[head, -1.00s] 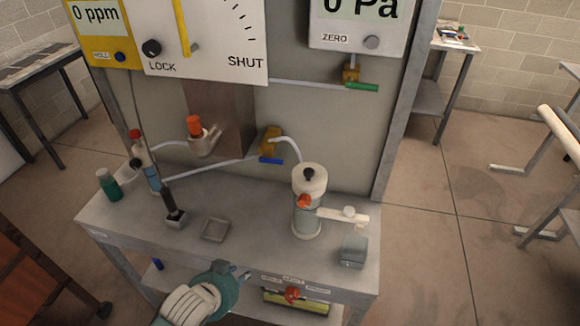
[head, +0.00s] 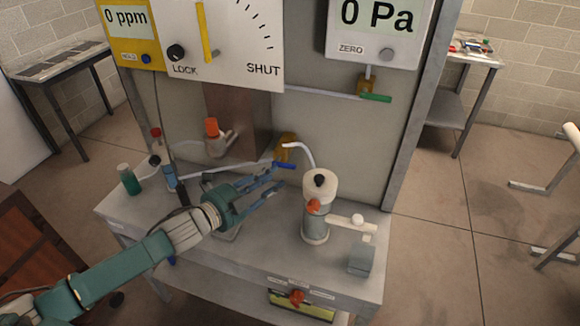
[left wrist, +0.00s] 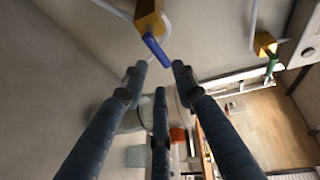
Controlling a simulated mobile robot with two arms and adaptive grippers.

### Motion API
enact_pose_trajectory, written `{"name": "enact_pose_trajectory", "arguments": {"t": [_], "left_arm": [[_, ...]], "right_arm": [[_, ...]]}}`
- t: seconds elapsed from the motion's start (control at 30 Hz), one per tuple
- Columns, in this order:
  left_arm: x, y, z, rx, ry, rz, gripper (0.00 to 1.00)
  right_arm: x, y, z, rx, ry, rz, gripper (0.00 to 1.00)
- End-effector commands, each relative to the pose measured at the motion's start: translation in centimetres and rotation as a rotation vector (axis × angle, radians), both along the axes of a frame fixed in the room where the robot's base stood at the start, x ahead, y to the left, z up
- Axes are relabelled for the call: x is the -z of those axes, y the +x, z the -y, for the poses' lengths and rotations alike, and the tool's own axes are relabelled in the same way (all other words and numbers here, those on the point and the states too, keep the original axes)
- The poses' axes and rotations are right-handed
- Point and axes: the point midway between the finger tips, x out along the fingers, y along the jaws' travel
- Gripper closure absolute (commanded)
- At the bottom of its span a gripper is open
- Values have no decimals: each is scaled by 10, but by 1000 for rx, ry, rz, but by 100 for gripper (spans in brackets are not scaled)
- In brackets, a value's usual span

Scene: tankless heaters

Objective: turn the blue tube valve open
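The blue valve handle (head: 284,165) sticks out from a brass valve body (head: 287,145) on the tube along the grey back panel. In the left wrist view the blue handle (left wrist: 156,50) hangs from the brass body (left wrist: 150,17), just beyond my fingertips. My left gripper (head: 278,176) is in front of and slightly below the handle. Its dark blue fingers are spread, with nothing between them, and it also shows in the left wrist view (left wrist: 158,80). The handle appears apart from the fingers. My right gripper is not in view.
A white cylindrical device (head: 317,205) with an orange knob stands on the bench right of my gripper. A green-handled valve (head: 375,97) is at upper right, and an orange-capped fitting (head: 214,138) at left. A green bottle (head: 129,180) stands at the bench's left end.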

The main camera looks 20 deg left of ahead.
Motion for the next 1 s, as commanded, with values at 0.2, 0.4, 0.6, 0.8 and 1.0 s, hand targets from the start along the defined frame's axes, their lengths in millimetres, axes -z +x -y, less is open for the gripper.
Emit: {"name": "enact_pose_trajectory", "arguments": {"t": [0.2, 0.4, 0.6, 0.8, 1.0], "left_arm": [[3, 40, 19, -1, -6, 1, 72], [9, 64, 30, -2, -4, -1, 72], [12, 73, 34, 0, -3, -1, 72], [13, 73, 34, 0, -2, -2, 72], [13, 73, 34, 0, -3, -1, 100]], "right_arm": [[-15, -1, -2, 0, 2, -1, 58], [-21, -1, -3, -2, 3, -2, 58], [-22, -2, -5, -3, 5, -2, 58], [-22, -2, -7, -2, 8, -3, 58], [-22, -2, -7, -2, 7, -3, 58]]}}
